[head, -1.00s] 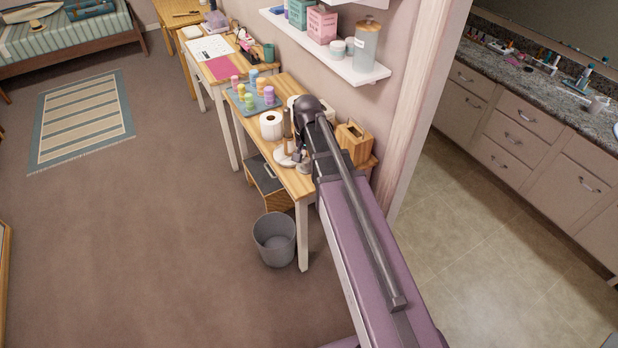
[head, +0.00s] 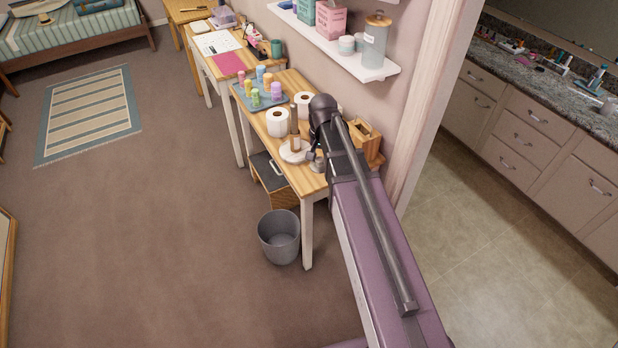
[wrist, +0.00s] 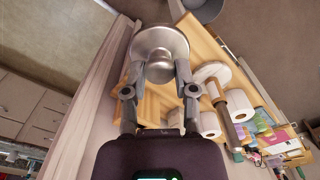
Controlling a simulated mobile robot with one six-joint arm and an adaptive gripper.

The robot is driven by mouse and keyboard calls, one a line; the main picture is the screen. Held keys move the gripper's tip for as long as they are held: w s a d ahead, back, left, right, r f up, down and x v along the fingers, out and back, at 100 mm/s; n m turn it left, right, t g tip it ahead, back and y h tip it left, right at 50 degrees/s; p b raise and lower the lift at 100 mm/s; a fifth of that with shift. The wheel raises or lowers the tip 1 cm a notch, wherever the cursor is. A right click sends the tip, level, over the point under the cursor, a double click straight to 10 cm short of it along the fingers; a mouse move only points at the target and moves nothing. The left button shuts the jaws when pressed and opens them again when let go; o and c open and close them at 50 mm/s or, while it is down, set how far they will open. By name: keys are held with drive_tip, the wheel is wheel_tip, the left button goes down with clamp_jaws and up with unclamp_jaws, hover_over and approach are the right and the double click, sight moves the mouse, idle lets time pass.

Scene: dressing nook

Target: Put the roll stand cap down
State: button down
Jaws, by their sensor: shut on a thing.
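My gripper (wrist: 160,75) is shut on the roll stand cap (wrist: 160,42), a round silvery disc with a knob, in the wrist view. The cap is held over the near end of the wooden table (head: 313,185). The roll stand, with a pale round base (head: 293,153) and upright wooden post (head: 295,122), is on this table just left of my gripper (head: 316,160) in the head view. The stand's base (wrist: 212,71) and post (wrist: 222,98) also show beside the gripper in the wrist view. My arm hides part of the table.
White paper rolls (head: 277,123) (wrist: 239,106) stand near the post. A blue tray (head: 243,101) with colourful bottles lies farther back. A wooden box (head: 366,142) is right of my arm. A grey bin (head: 279,238) stands on the floor. A wall shelf (head: 335,53) overhangs the table.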

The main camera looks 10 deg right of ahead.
wheel_tip(320, 180, down, 17)
drive_tip(key=b, duration=1.6)
drive_tip(key=shift+w+a+r, duration=0.15)
drive_tip(key=shift+a, duration=0.2)
drive_tip(key=shift+w, duration=0.15)
drive_tip(key=w, duration=0.4)
drive_tip(key=w+f, duration=0.1)
drive_tip(key=w, duration=0.4)
drive_tip(key=w+b, duration=0.1)
drive_tip(key=w, duration=0.4)
drive_tip(key=shift+w+d+f, duration=0.15)
drive_tip(key=shift+w+d, duration=0.05)
drive_tip(key=shift+d, duration=0.1)
drive_tip(key=shift+w, duration=0.3)
drive_tip(key=shift+w+f+b, duration=0.35)
drive_tip(key=shift+f+b, duration=0.2)
drive_tip(key=shift+b, duration=0.1)
drive_tip(key=shift+f+b, duration=1.3)
drive_tip(key=shift+f+b, duration=0.5)
